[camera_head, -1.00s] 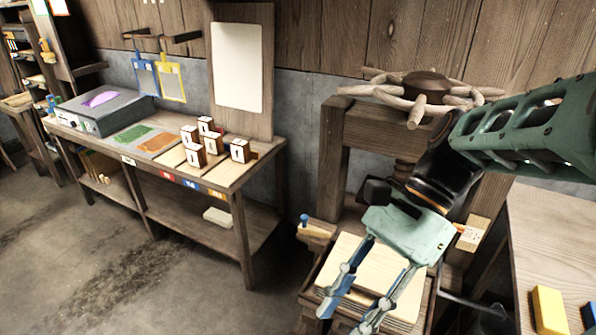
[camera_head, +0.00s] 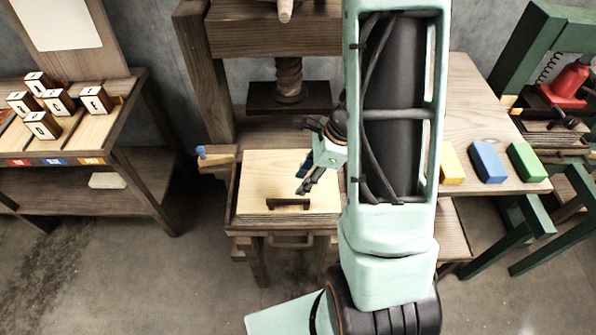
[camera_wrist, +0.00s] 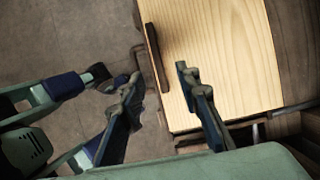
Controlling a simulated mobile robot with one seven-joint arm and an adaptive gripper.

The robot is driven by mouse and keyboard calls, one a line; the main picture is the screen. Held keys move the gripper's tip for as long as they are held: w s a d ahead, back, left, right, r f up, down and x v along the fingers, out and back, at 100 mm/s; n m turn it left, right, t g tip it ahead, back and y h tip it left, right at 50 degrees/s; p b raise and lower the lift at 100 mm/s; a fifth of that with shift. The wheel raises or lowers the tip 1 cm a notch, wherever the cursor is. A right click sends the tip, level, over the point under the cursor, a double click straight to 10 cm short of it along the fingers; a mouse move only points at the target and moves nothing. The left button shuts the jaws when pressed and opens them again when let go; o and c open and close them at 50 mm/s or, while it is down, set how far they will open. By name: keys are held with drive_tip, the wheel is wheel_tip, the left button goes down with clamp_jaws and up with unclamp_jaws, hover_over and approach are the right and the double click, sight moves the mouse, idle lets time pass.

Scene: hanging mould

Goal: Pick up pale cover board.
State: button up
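The pale cover board (camera_head: 268,178) lies flat in the tray of the wooden press. It has a dark bar handle (camera_head: 288,203) near its front edge. In the wrist view the board (camera_wrist: 222,60) fills the upper right, with the handle (camera_wrist: 155,58) along its left edge. My gripper (camera_head: 303,188) is over the front right part of the board, near the handle. The gap between fingertips and handle is hard to judge.
The press screw (camera_head: 289,80) and its dark plate (camera_head: 290,97) stand behind the board. A blue-knobbed peg (camera_head: 203,153) is at the tray's left. Yellow (camera_head: 451,164), blue (camera_head: 487,162) and green (camera_head: 527,161) blocks lie on the right table. Lettered blocks (camera_head: 60,101) stand on the left bench.

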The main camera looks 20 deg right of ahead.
sight(289, 200)
drive_tip(key=x, duration=0.5)
drive_tip(key=b+x, duration=0.1)
drive_tip(key=x, duration=0.4)
drive_tip(key=shift+s+a+f+b, duration=0.2)
drive_tip(key=shift+f+b, duration=0.1)
drive_tip(key=shift+f+b, duration=0.25)
drive_tip(key=shift+b, duration=0.1)
idle(0.4)
clamp_jaws()
